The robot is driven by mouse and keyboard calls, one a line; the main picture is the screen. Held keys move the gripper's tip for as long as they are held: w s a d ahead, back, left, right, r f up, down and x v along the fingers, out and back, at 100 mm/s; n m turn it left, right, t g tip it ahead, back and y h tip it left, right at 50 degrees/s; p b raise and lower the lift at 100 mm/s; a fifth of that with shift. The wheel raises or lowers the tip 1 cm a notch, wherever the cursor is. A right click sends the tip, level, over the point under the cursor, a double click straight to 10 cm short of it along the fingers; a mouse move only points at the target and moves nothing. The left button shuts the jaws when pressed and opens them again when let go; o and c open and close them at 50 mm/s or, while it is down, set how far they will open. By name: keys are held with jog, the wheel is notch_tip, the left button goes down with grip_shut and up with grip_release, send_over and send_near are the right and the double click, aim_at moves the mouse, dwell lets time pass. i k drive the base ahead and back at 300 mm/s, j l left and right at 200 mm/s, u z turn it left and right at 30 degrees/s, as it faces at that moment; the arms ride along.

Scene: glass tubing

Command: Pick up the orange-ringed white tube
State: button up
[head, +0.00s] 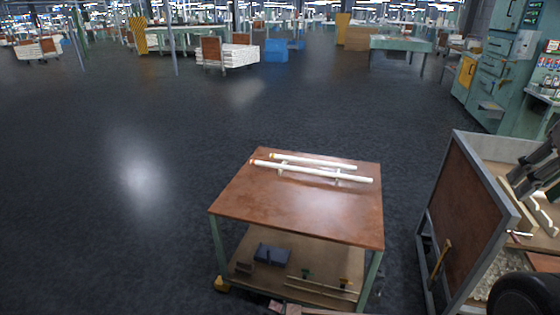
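Two white tubes lie side by side on the brown top of a small table (290,212), both slanting slightly down to the right. The nearer, longer tube (312,172) has an orange-red band at its left end and rests on small supports. The farther, shorter tube (315,161) has a yellow-orange band at its left end. The two band colours are close at this size. Nothing touches either tube from above. I cannot make out my gripper in this view.
The table's lower shelf (270,280) holds a dark blue box (272,254) and thin rods. A brown-sided cart (462,215) stands close on the right, with dark grey parts (535,175) above it that I cannot identify. Open dark floor (130,220) lies left and behind.

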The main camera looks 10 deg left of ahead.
aim_at(342, 176)
jog(key=i+j+u, duration=0.2)
jog(key=i+j, duration=0.3)
jog(key=i+j+z, duration=0.15)
jog(key=i+j, duration=0.15)
jog(key=i, duration=0.15)
